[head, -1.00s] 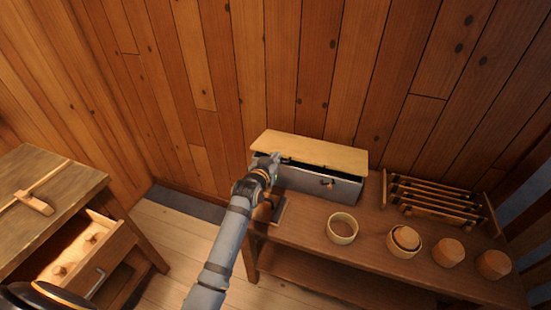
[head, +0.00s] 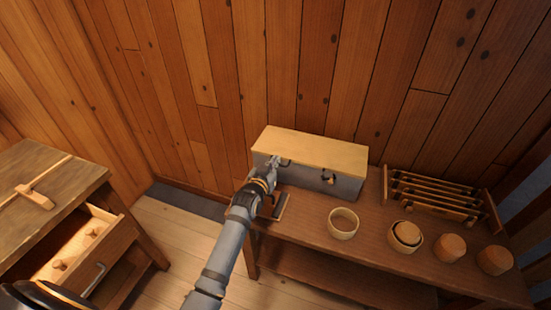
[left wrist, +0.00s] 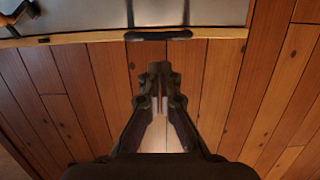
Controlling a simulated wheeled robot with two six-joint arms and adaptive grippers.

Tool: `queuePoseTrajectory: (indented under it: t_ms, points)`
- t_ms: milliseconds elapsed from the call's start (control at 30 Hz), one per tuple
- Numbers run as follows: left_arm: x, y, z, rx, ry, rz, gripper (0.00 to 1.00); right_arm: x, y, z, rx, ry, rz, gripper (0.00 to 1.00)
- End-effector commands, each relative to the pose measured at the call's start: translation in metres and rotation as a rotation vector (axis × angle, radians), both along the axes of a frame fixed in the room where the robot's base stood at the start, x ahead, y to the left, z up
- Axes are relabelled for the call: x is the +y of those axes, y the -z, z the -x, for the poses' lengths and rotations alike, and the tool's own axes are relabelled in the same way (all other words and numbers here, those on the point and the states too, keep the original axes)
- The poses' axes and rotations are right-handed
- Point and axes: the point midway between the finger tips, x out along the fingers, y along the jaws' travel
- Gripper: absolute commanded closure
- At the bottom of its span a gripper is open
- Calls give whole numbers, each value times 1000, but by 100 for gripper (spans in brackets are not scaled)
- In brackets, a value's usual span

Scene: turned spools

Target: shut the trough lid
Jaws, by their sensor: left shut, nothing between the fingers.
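The trough (head: 300,177) is a long grey box on the bench against the plank wall. Its pale wooden lid (head: 312,149) lies down along the trough's top, with no dark gap showing at the front edge. A small dark latch (head: 329,179) is on the front. My left gripper (head: 283,161) is shut and empty at the left part of the lid's front edge; I cannot tell whether it touches. In the left wrist view its closed fingertips (left wrist: 160,68) are just below a dark handle (left wrist: 158,35) on a wooden edge. My right gripper is not in view.
A wooden ring (head: 343,223), a cup with a spool-like piece (head: 406,238) and two round wooden blocks (head: 452,248) stand right of the trough. A slatted rack (head: 437,196) is behind them. A side table (head: 50,190) with an open drawer (head: 85,245) is at left.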

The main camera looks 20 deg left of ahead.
Motion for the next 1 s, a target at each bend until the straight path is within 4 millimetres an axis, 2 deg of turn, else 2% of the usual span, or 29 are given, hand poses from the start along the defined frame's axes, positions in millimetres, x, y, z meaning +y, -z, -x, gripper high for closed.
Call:
queuePoseTrajectory:
  t_ms: [33, 67, 200, 400, 567, 867, 967, 1000]
  points:
    - [1, -22, 0, -4, -1, -1, 100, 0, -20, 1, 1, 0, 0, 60]
    - [1, -10, 12, -1, -1, 0, 100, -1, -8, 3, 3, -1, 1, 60]
    - [2, -13, 50, -7, 0, 1, 100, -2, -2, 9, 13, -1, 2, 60]
    - [3, -18, 86, -9, 0, 2, 100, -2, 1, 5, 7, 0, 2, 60]
    - [4, -20, 96, -11, 0, 1, 100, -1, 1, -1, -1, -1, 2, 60]
    - [4, -20, 97, -6, 0, 0, 100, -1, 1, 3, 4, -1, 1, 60]
    - [5, -6, 110, 77, 8, -11, 100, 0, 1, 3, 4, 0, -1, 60]
    - [6, 5, 120, 144, 14, -19, 100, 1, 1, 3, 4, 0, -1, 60]
